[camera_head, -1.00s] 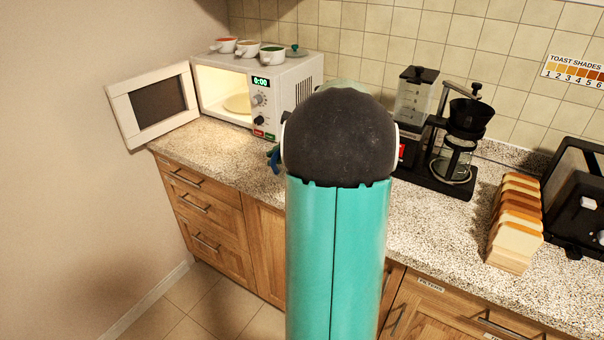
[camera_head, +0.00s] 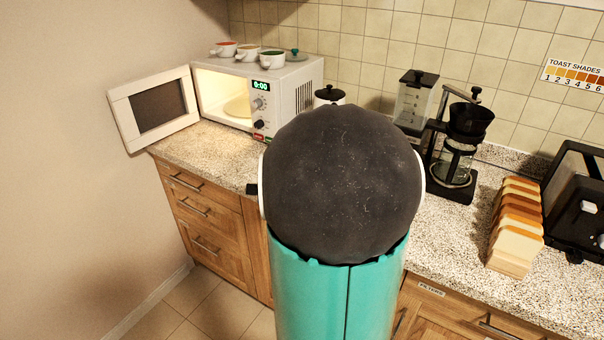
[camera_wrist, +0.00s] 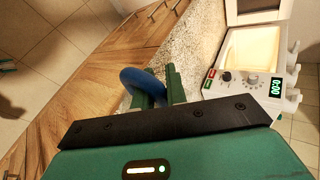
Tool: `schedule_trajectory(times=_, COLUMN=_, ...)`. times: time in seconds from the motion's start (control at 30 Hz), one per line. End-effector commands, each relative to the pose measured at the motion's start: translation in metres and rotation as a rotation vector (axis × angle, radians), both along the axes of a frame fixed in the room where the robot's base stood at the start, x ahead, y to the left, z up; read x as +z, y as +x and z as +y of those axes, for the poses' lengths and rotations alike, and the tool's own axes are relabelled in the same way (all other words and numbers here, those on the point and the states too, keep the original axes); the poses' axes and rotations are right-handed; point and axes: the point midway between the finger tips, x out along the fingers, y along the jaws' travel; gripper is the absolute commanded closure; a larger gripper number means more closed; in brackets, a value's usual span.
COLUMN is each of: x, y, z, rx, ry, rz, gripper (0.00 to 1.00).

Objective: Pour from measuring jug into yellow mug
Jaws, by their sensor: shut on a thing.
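In the wrist view the green fingers of my gripper (camera_wrist: 158,86) are shut on a blue curved loop (camera_wrist: 132,76). It looks like the handle of the measuring jug, but the jug's body cannot be made out. The loop is in front of the counter's edge in that view, and I cannot tell its height. In the head view my own arm hides the gripper and what it holds.
A microwave (camera_head: 290,95) with its door (camera_head: 155,108) wide open stands at the back left, with several small cups on top. A black-lidded canister (camera_head: 330,95), a coffee maker (camera_head: 455,155), bread slices (camera_head: 517,225) and a toaster (camera_head: 580,200) stand along the counter (camera_head: 445,245).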

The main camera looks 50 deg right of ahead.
Motion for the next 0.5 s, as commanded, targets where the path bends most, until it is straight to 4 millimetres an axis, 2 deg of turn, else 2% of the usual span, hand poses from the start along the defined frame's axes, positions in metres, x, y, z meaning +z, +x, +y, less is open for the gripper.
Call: schedule_trajectory(times=0.5, x=-0.017, y=-0.001, z=0.017, rx=-0.001, ry=-0.168, rz=-0.019, gripper=1.00)
